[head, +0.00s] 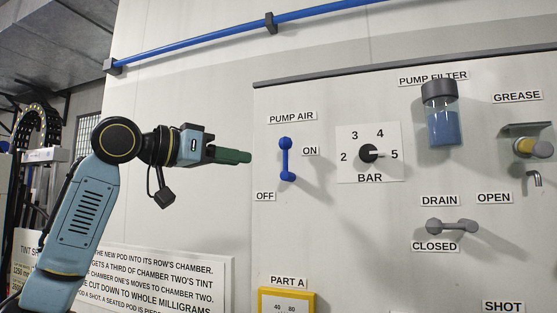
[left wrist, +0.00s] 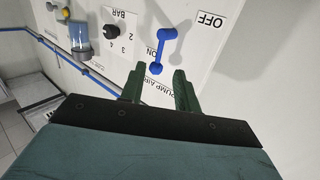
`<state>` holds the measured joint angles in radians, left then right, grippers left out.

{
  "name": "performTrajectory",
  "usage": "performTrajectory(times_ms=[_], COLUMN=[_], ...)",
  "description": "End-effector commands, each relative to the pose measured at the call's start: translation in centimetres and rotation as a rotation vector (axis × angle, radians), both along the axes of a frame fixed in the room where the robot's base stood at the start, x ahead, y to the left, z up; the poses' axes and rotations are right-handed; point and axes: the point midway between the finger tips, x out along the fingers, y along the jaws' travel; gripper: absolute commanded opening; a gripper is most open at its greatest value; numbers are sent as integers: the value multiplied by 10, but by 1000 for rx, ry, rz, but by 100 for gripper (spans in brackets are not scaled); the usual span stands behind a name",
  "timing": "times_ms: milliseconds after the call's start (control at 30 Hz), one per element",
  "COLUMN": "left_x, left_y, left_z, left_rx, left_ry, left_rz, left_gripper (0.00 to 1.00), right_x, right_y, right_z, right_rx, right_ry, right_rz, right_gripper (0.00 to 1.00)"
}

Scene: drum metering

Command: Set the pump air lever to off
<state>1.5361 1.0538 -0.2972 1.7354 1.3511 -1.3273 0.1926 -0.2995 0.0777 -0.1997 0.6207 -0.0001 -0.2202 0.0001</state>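The blue pump air lever (head: 285,160) is on the pale wall panel under the PUMP AIR label. It stands nearly upright, with ON to its right and OFF below left; I cannot tell which end is the pivot. My left gripper (head: 250,157) points right with its dark green fingertips left of the lever, apart from it in the picture. In the left wrist view my left gripper (left wrist: 159,70) has its fingers spread with nothing held. One end of the lever (left wrist: 161,52) shows beyond the gap between the fingertips. My right gripper is not in view.
A BAR dial (head: 368,153) is right of the lever. Farther right are a blue filter jar (head: 443,120), a grey drain lever (head: 452,226) and a grease tap (head: 533,148). A yellow-framed gauge (head: 287,300) sits below. The wall around the lever is clear.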

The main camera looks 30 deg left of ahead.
Motion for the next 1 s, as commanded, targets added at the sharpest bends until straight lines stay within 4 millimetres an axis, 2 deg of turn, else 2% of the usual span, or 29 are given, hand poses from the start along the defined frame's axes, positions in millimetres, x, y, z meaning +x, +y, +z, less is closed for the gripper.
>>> performTrajectory(times_ms=[33, 100, 267, 700, 800, 1000], left_x=[-10, -17, -10, 73, 87, 103], left_y=[5, 8, 6, -25, -30, -35], left_z=[11, 20, 25, 26, 26, 24], left_rx=[-13, -25, -33, -32, -33, -32], left_ry=[-20, -33, -40, -39, -39, -40], left_rz=[0, -3, -8, -8, -7, -5], left_gripper=[32, 32, 32, 32, 32, 32], right_x=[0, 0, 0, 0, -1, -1], right_y=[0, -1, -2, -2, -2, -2], right_z=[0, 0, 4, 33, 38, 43], right_rx=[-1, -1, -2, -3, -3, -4], right_ry=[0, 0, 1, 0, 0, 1], right_rz=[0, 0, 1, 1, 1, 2], right_gripper=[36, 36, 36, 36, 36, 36])
